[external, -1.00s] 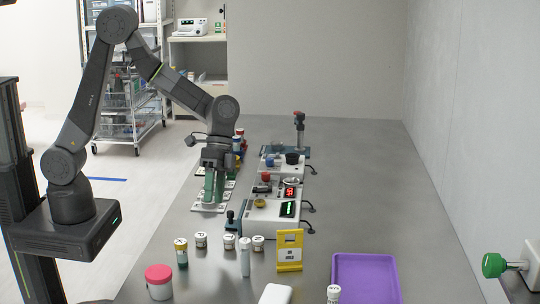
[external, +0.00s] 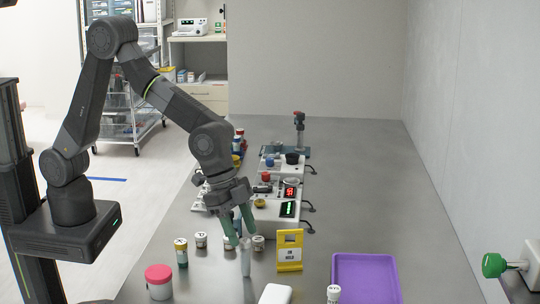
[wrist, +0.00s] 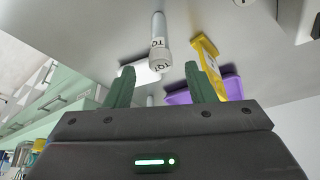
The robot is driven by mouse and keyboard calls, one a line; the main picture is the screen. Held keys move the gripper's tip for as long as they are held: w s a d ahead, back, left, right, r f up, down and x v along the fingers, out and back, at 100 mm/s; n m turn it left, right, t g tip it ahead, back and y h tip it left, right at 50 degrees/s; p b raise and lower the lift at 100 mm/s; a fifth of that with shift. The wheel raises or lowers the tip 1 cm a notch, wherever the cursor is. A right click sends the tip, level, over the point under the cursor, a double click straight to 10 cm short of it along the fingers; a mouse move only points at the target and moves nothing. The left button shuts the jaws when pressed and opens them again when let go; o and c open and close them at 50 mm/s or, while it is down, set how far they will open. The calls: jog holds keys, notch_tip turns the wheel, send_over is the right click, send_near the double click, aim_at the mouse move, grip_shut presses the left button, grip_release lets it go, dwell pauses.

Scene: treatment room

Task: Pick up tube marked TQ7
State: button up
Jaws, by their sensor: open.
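The tube marked TQ7 (external: 246,262) is slim and pale with a light cap, upright on the grey bench beside the yellow sign. In the wrist view the tube (wrist: 158,45) shows its label, where I can read "TQ"; the rest is unclear. My gripper (external: 240,230) has two green fingers, open and pointing down just above and around the tube's top in the external view. In the wrist view my gripper (wrist: 160,82) has an empty gap, with the tube's cap just beyond the fingertips, roughly centred between them. I see no contact.
The yellow sign (external: 289,251) stands close right of the tube. A purple tray (external: 366,280) lies right. Small devices (external: 272,208) stand behind.

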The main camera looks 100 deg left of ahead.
jog(key=p, duration=0.1)
send_over(249, 276)
jog(key=shift+a+f, duration=0.1)
jog(key=shift+f, duration=2.9)
jog(key=shift+c, duration=0.4)
jog(key=c, duration=1)
